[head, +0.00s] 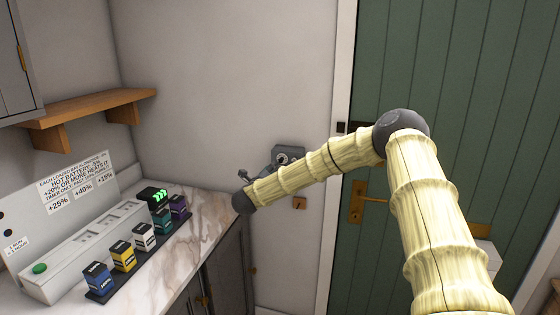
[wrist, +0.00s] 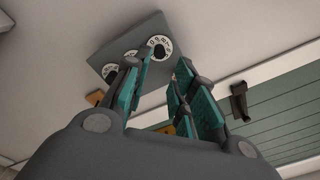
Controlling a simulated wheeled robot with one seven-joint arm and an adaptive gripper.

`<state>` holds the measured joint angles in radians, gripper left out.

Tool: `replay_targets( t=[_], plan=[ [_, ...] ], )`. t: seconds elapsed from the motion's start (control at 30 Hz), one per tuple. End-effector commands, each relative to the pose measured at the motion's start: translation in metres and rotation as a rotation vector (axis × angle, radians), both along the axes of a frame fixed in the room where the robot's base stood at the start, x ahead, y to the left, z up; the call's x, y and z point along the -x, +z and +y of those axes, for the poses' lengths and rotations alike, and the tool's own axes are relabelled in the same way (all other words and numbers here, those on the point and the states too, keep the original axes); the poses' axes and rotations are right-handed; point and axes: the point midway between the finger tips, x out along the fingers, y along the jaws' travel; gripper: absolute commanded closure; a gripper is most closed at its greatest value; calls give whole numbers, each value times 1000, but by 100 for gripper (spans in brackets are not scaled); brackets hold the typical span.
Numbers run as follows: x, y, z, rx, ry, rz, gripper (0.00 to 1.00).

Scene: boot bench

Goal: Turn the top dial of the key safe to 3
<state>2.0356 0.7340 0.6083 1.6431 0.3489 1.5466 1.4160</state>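The key safe (head: 290,150) is a grey box on the wall left of the green door; my arm and gripper partly hide it in the head view. In the wrist view the key safe (wrist: 112,42) shows a row of round dials. The dial that seems to be the top one (wrist: 158,47) has a white numbered ring and a dark knob. Its setting is too small to read. The other dials are partly behind my left finger. My gripper (wrist: 165,58) has its teal-padded fingers apart, with nothing held between them. Its fingertips are close to the top dial; I cannot tell whether they touch.
A marble counter (head: 205,215) at left bears a charger (head: 75,255) and several coloured batteries. A wooden shelf (head: 95,105) hangs above. The green door (head: 450,70) with a brass handle (head: 357,203) stands right. A small brass-coloured plate (head: 300,203) is below the safe.

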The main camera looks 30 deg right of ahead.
Motion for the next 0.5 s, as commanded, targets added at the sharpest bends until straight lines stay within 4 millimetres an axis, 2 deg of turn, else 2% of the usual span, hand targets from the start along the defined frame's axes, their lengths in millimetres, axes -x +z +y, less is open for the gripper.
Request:
replay_targets(
  t=[0.3, 0.5],
  plan=[
    [-32, 4, -41, 2, 0, 2, 74],
    [-47, 2, -60, 2, 1, 3, 74]
  ],
)
